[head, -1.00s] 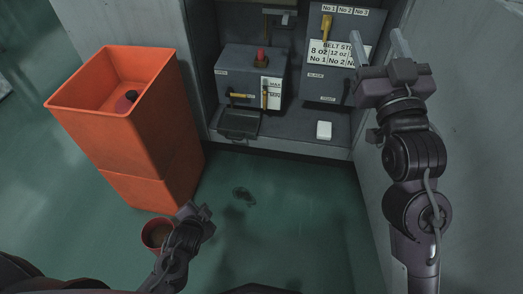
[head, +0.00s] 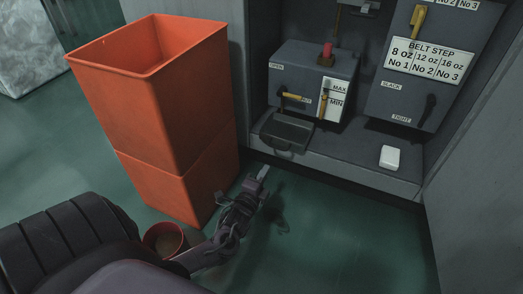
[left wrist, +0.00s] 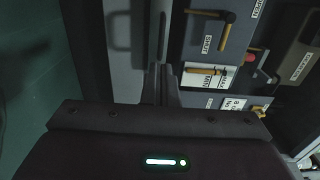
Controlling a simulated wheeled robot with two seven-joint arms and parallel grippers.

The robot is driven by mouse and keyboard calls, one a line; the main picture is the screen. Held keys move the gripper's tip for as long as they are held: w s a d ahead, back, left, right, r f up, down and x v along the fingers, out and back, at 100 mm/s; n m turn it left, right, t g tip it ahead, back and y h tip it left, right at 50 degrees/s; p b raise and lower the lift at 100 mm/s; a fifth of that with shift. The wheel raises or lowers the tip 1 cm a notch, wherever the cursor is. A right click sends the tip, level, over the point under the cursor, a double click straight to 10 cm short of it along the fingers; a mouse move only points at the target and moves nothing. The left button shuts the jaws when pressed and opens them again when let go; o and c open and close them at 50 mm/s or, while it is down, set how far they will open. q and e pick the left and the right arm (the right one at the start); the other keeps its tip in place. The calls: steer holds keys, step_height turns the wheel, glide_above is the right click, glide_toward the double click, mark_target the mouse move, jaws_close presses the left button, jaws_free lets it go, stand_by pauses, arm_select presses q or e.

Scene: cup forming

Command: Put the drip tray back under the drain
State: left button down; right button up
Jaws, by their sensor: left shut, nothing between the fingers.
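The dark drip tray (head: 290,129), with a loop handle at its front, lies on the cabinet ledge below the yellow-handled drain valve (head: 293,97). It seems to reach out to the ledge's front edge. Whether it is fully under the outlet I cannot tell. My left gripper (head: 263,173) is shut and empty, in front of and below the tray, apart from it. In the left wrist view its fingers (left wrist: 161,82) are together, pointing at the cabinet, with the yellow valve handle (left wrist: 228,31) beyond. My right gripper is out of view.
A tall orange bin (head: 165,100) stands left of the cabinet, close to my left arm. A red pot (head: 165,239) with brown contents stands on the floor at its foot. The green floor before the cabinet is clear.

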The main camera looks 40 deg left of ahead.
arm_select(q)
steer(key=b+x, duration=0.5)
steer(key=x, duration=0.3)
steer(key=shift+w, duration=0.15)
